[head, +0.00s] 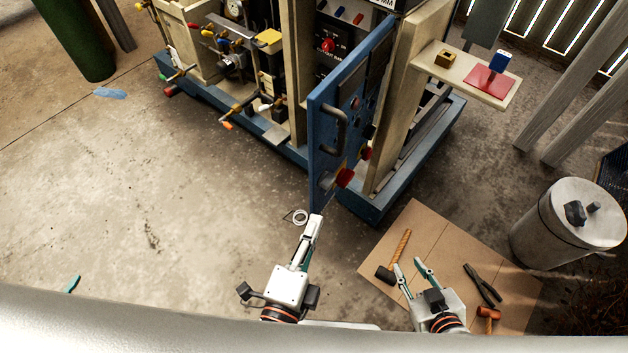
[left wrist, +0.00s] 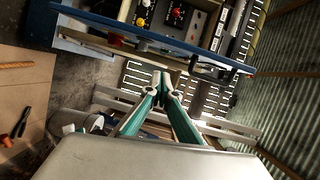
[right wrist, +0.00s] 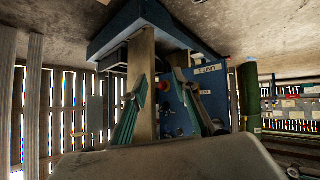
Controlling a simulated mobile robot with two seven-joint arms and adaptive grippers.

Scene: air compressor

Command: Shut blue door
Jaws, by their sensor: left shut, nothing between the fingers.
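The blue door (head: 319,150) of the compressor cabinet stands swung open toward me in the head view. Its grey handle (head: 336,130) and red knobs are on the face turned to the right. My left gripper (head: 316,218) is shut and empty, with its tip near the door's lower front corner in the picture; I cannot tell if they touch. Its closed fingers (left wrist: 162,76) also show in the left wrist view. My right gripper (head: 408,262) is open and empty, lower right of the door. In the right wrist view, a blue panel (right wrist: 178,120), apparently the door, shows beyond its fingers.
A cardboard sheet (head: 425,225) with a hammer (head: 393,258), pliers (head: 483,284) and a mallet (head: 488,314) lies near my right gripper. A grey canister (head: 565,225) stands at right. A shelf (head: 440,72) juts from the cabinet. The floor at left is mostly clear.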

